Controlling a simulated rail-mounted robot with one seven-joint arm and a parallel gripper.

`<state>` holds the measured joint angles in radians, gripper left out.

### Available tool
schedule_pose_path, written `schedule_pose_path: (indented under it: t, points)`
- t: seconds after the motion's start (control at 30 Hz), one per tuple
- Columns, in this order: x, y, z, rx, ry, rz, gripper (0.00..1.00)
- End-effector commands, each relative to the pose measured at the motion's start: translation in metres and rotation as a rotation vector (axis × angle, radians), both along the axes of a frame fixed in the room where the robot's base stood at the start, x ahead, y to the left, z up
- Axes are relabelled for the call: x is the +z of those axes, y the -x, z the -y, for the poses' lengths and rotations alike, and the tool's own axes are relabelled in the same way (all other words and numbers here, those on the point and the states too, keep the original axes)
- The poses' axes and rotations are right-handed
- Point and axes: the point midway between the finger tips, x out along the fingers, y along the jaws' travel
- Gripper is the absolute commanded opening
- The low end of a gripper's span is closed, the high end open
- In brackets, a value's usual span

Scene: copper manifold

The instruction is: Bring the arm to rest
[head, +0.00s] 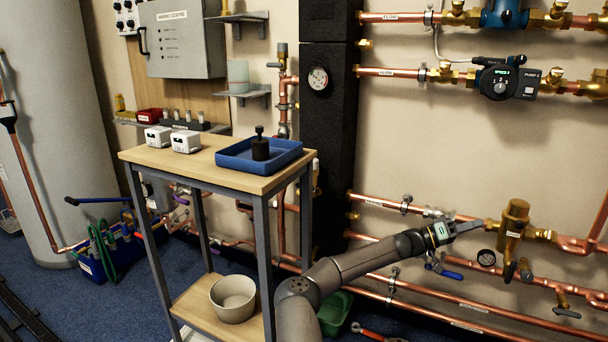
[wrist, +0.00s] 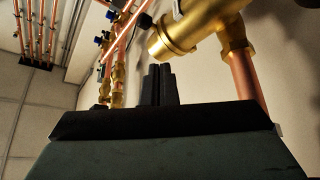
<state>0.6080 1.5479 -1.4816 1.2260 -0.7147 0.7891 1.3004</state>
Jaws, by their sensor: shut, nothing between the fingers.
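My gripper (head: 468,222) is at the end of my arm on the right side of the head view, close to the lower copper pipes. Its fingers are together with nothing held. In the wrist view my gripper's dark fingers (wrist: 162,84) stand closed, with a brass fitting (wrist: 180,30) just beyond them. The brass valve body (head: 514,218) is to the right of the fingertips in the head view. I cannot tell whether the fingertips touch anything there.
A wooden stand (head: 200,165) at centre left carries a blue tray (head: 225,160) with a dark object (head: 260,146), and two white boxes (head: 186,141). A bowl (head: 233,298) sits on its lower shelf, beside my arm. Copper pipes (head: 440,293) run along the wall. A pump (head: 498,82) is above.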

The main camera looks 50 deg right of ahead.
Motion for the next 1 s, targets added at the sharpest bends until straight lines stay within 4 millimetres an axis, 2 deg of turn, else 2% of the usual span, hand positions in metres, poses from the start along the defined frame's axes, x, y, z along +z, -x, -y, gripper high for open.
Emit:
schedule_pose_path:
  t: [0.13, 0.27, 0.37, 0.47, 0.57, 0.77, 0.9, 0.97, 1.0]
  points:
    - [0.01, 0.004, -0.004, -0.013, -0.006, 0.024, 0.0]
    - [0.038, 0.016, -0.023, -0.066, -0.055, 0.14, 0.0]
    - [0.06, 0.022, -0.054, -0.123, -0.166, 0.308, 0.0]
    - [0.065, 0.01, -0.093, -0.151, -0.334, 0.482, 0.0]
    - [0.068, -0.022, -0.14, -0.138, -0.533, 0.628, 0.0]
    - [0.092, -0.11, -0.256, -0.004, -0.974, 0.811, 0.0]
    - [0.126, -0.162, -0.343, 0.142, -1.249, 0.841, 0.0]
    - [0.145, -0.179, -0.382, 0.212, -1.36, 0.835, 0.0]
    - [0.158, -0.189, -0.408, 0.261, -1.431, 0.825, 0.0]
